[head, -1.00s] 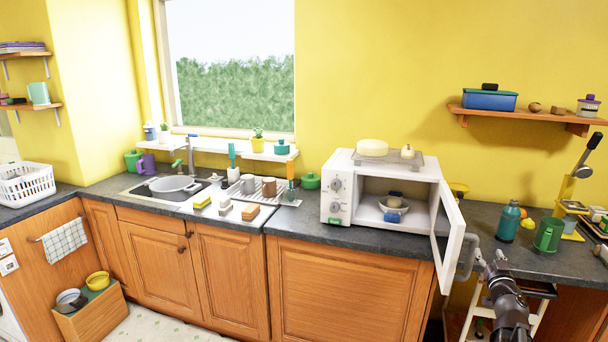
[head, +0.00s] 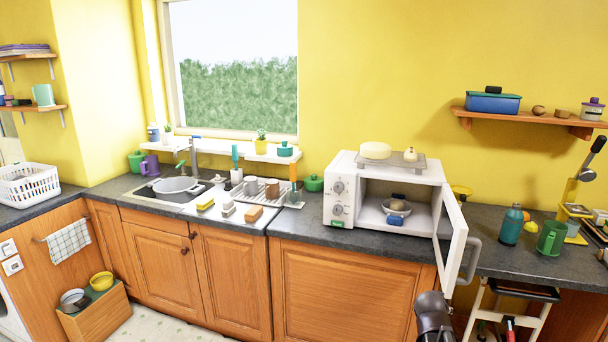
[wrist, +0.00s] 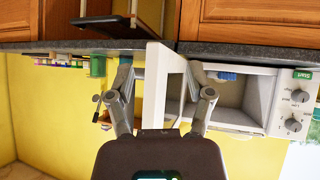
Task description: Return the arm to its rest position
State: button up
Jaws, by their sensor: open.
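My gripper (wrist: 160,68) shows in the wrist view, with its two fingers spread wide apart and nothing held. In that view, which is upside down, the edge of the open microwave door (wrist: 166,78) appears between the fingers; I cannot tell how far beyond them it is. In the head view only a dark part of my arm (head: 433,314) shows at the bottom edge, in front of the counter, left of and below the door; the fingers are not visible there. The white microwave (head: 341,189) stands on the counter with its door (head: 455,252) swung open.
A bowl (head: 397,207) with something in it and a blue item (head: 395,220) are inside the microwave. A teal bottle (head: 510,226) and a green mug (head: 552,238) stand right of the door. A wall shelf (head: 530,118) hangs above. The floor before the cabinets is partly clear.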

jog(key=s+a+f+n+g+y, duration=0.3)
jog(key=s+a, duration=0.3)
jog(key=a, duration=0.4)
jog(key=s+a+f+n+g+y, duration=0.2)
jog(key=s+a+g, duration=0.3)
jog(key=a, duration=0.6)
jog(key=shift+s+f+n+y+p, duration=0.4)
jog(key=shift+s+f+y, duration=0.2)
jog(key=shift+s, duration=0.65)
jog(key=shift+d, duration=0.1)
jog(key=shift+c, duration=0.8)
